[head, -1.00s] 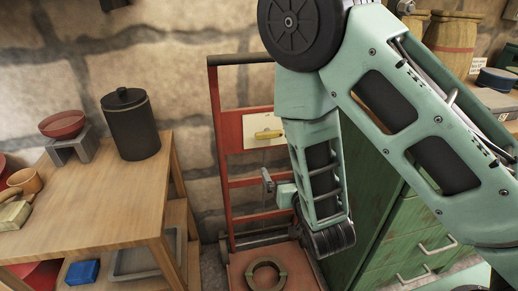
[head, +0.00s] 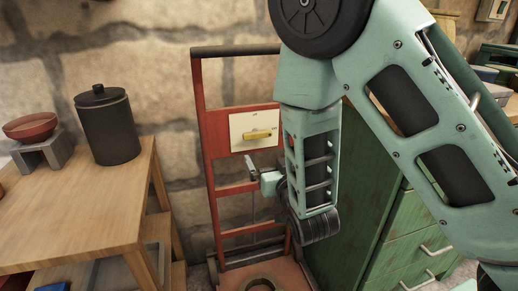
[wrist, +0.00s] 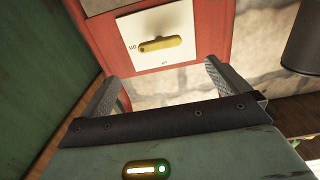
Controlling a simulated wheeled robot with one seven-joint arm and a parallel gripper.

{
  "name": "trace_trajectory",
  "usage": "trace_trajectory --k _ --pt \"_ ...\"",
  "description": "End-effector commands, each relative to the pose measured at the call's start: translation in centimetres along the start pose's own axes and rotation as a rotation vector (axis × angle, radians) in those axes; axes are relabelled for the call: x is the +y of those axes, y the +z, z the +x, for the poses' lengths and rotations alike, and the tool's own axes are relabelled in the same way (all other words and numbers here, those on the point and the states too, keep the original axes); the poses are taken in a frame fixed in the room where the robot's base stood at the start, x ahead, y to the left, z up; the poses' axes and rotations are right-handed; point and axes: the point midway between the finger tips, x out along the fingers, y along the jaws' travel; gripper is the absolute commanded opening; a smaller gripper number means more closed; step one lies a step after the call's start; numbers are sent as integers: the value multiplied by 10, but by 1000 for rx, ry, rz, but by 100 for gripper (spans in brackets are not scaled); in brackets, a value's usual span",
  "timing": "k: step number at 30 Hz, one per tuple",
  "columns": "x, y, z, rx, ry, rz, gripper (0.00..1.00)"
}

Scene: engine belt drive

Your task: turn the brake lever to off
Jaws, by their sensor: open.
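The brake lever (head: 257,134) is a yellow handle on a cream plate (head: 240,121) fixed to a red upright frame. It lies roughly crosswise. In the wrist view the lever (wrist: 160,43) and plate (wrist: 172,22) lie ahead, past the fingertips. One end of the lever points at a small label at the plate's left edge, which looks like an upside-down ON; another tiny label sits below the lever. My gripper (head: 252,172) is open and empty, just below the plate in the head view. Its two fingers (wrist: 162,78) are spread wide and apart from the lever.
The red frame (head: 202,125) stands against a stone wall. A green drawer cabinet (head: 372,205) is close on the right. A wooden table (head: 70,205) on the left holds a dark lidded canister (head: 108,130) and a red bowl on a grey stand.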

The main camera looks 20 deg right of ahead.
Motion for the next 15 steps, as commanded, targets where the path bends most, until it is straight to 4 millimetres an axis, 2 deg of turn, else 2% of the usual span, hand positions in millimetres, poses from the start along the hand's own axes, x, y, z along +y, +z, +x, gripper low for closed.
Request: trace_trajectory --k 1,11,15 --pt "0 6 2 3 1 3 100" --pt "2 5 8 3 -4 2 100" --pt "2 0 39 1 -3 -1 100"
